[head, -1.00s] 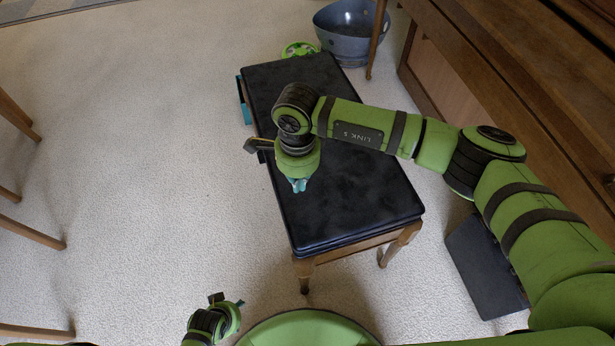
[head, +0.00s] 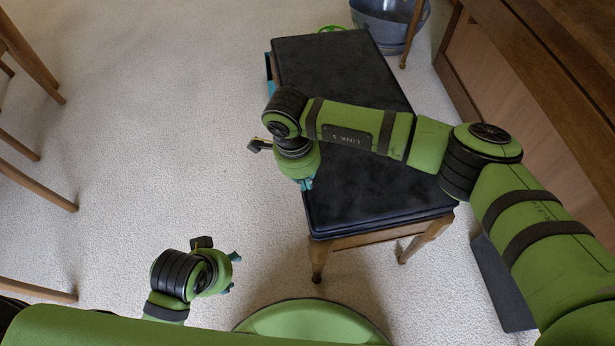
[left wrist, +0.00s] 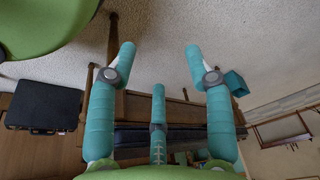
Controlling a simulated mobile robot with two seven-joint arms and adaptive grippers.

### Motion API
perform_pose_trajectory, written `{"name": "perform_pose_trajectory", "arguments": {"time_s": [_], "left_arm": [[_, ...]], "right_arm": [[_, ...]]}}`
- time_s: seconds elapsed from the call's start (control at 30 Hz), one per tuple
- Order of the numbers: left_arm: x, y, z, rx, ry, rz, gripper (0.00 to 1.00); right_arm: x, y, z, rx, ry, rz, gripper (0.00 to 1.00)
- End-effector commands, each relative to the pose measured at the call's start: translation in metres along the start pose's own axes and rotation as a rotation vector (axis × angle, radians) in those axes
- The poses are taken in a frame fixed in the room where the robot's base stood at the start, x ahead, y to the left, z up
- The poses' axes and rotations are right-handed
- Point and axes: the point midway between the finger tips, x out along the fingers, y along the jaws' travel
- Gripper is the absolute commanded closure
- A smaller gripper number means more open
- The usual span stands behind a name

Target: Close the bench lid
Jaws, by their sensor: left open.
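The bench lid (head: 345,75), a black padded slab, lies flat over the wooden bench (head: 385,237) in the head view, with no clear gap along its near edge. My right arm crosses above it and hides its middle. My right gripper (head: 306,184) points down by the lid's left edge; its jaws are too small and hidden to read. My left gripper (head: 234,272) is low over the carpet, left of the bench's near end and apart from it. In the left wrist view its teal fingers (left wrist: 160,75) are spread and empty, with the bench partly behind them.
A teal object (head: 268,68) shows at the bench's far left side. A blue-grey bowl (head: 385,22) and a green thing (head: 331,28) are beyond the bench. The wooden piano (head: 540,110) stands to the right. Chair legs (head: 40,190) are at the left. Carpet between is clear.

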Motion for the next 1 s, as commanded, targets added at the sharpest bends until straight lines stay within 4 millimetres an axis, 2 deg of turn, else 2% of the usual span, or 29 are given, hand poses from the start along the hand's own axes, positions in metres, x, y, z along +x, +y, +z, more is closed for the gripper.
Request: {"name": "perform_pose_trajectory", "arguments": {"time_s": [0.17,0.4,0.6,0.8,1.0], "left_arm": [[-0.018,0.0,-0.008,0.002,0.052,-0.002,0.48],[-0.025,0.011,-0.075,0.031,0.37,0.004,0.48],[-0.041,0.019,-0.114,0.047,0.572,0.014,0.48],[-0.051,0.024,-0.132,0.055,0.672,0.02,0.48],[-0.054,0.025,-0.136,0.057,0.699,0.022,0.48]], "right_arm": [[0.013,0.0,0.004,0.0,0.0,0.0,1.0],[0.024,0.0,0.009,-0.001,-0.002,0.0,1.0],[0.03,0.0,0.011,-0.001,-0.002,0.0,1.0],[0.035,0.001,0.012,-0.001,-0.003,0.002,1.0],[0.038,0.002,0.013,-0.001,-0.003,0.005,1.0]]}}
